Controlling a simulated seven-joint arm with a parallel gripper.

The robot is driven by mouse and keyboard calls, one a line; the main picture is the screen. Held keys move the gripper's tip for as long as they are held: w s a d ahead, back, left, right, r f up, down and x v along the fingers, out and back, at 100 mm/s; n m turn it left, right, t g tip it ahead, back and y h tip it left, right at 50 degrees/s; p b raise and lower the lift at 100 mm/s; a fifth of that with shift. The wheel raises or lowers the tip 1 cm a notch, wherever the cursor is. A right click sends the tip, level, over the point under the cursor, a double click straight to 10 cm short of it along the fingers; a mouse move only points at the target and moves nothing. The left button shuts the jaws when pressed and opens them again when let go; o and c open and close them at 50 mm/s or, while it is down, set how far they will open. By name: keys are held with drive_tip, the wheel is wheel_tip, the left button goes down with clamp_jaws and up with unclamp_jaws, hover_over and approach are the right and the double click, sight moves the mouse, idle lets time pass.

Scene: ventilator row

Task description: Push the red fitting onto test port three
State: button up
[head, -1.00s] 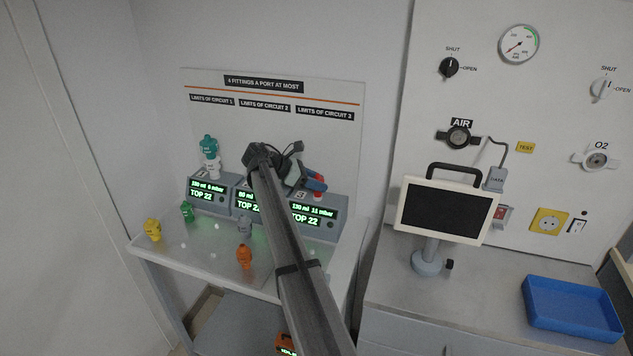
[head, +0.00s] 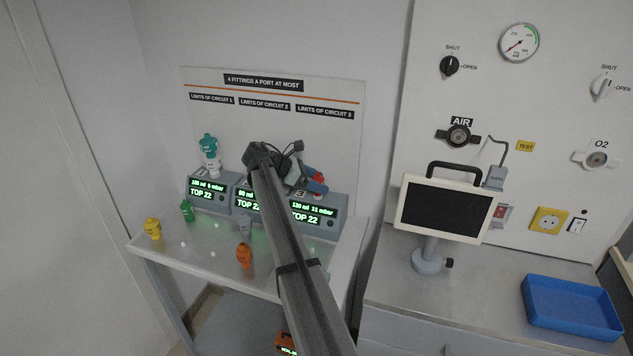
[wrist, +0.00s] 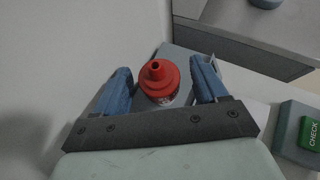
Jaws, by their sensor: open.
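The red fitting (wrist: 158,78) stands between the two blue fingers of my gripper (wrist: 163,74) in the wrist view. The fingers are apart, with a gap on each side of it. In the head view the red fitting (head: 320,181) shows above the third test unit (head: 325,214), which reads 130 ml 11 mbar, TOP 22. My gripper (head: 314,185) is over that unit, partly hidden by my arm. The port itself is hidden.
Teal and white fittings (head: 208,146) are stacked on the first unit (head: 209,196). Loose yellow (head: 153,228), green (head: 187,210), grey (head: 244,224) and orange (head: 244,255) fittings stand on the bench. A green CHECK button (wrist: 310,135) is at the right in the wrist view.

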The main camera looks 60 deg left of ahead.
drive_tip(key=v, duration=1.4)
